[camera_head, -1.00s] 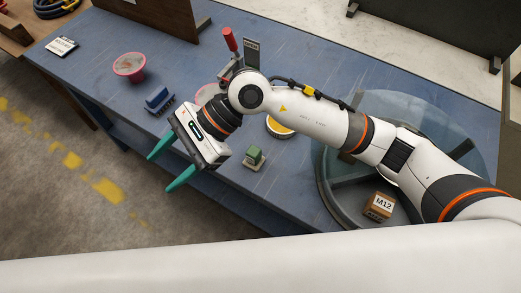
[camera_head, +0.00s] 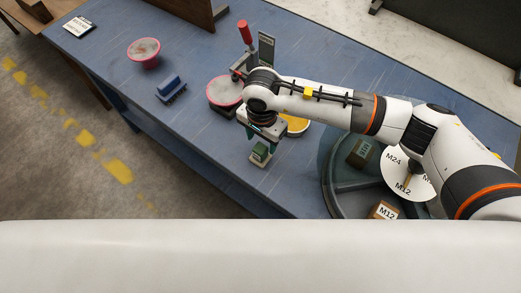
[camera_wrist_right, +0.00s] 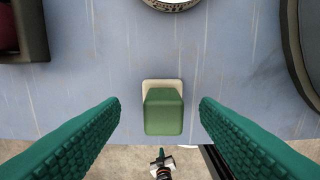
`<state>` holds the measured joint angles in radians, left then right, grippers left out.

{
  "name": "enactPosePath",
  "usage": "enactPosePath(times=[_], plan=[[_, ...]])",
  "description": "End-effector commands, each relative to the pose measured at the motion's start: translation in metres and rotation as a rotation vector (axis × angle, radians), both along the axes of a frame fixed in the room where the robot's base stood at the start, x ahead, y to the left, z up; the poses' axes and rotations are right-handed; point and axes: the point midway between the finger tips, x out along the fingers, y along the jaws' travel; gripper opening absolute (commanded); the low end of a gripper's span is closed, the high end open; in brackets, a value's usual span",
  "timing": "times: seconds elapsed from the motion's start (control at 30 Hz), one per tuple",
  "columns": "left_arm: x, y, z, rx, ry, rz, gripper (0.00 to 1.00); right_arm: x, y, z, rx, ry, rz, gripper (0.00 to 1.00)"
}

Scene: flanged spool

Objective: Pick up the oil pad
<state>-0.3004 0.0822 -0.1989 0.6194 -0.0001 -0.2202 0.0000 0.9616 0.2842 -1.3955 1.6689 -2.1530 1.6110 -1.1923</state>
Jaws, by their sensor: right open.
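The oil pad looks to be the green block on a pale flat base (camera_head: 260,153), standing on the blue bench near its front edge. In the right wrist view the green block (camera_wrist_right: 163,112) lies centred between the fingers, with the pale base showing around its far end. My right gripper (camera_head: 262,142) points down over it, open, one teal finger on each side. In the wrist view there is a clear gap between the block and each finger, so they do not touch. My left gripper is not in view.
A yellow round tin (camera_head: 296,126) stands just behind the pad. A red-rimmed bowl (camera_head: 222,91) and a red-handled clamp (camera_head: 245,33) are behind the gripper. A blue brush (camera_head: 170,88) lies left. A round carousel (camera_head: 336,203) with boxes stands right.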

Motion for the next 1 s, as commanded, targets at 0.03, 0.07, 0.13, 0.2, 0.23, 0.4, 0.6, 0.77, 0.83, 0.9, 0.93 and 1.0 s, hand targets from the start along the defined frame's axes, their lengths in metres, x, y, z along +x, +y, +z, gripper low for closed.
enactPosePath(times=[0.03, 0.07, 0.13, 0.2, 0.23, 0.4, 0.6, 0.77, 0.83, 0.9, 0.93, 1.0], plan=[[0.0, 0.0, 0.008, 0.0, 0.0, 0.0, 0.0, -0.004, 0.001, -0.003, -0.001, 0.004, 0.001, 0.56], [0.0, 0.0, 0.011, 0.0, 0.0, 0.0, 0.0, -0.006, 0.001, -0.007, 0.0, 0.006, 0.001, 0.56], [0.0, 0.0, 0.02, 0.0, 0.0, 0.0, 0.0, -0.01, 0.003, -0.017, -0.001, 0.008, 0.0, 0.56], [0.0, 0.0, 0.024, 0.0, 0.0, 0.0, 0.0, -0.012, 0.003, -0.028, 0.0, 0.006, -0.001, 0.56], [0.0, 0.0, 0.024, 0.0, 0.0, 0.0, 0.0, -0.011, 0.004, -0.033, 0.001, 0.005, -0.001, 0.56], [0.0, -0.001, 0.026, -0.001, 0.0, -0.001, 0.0, -0.01, 0.003, -0.047, 0.003, 0.002, 0.0, 0.56], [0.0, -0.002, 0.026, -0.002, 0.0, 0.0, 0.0, -0.01, 0.003, -0.048, 0.003, 0.0, 0.001, 0.56], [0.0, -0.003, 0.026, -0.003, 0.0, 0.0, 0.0, -0.01, 0.003, -0.048, 0.003, 0.0, 0.001, 0.3], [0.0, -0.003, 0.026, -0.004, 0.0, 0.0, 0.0, -0.01, 0.003, -0.048, 0.003, 0.001, 0.0, 0.22], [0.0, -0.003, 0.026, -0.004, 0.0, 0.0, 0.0, -0.01, 0.004, -0.048, 0.003, 0.001, 0.0, 0.22], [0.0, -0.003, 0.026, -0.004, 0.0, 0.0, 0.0, -0.01, 0.003, -0.048, 0.003, 0.001, 0.0, 0.22], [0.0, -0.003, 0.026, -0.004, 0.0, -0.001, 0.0, -0.01, 0.003, -0.047, 0.003, 0.001, 0.0, 0.22]])
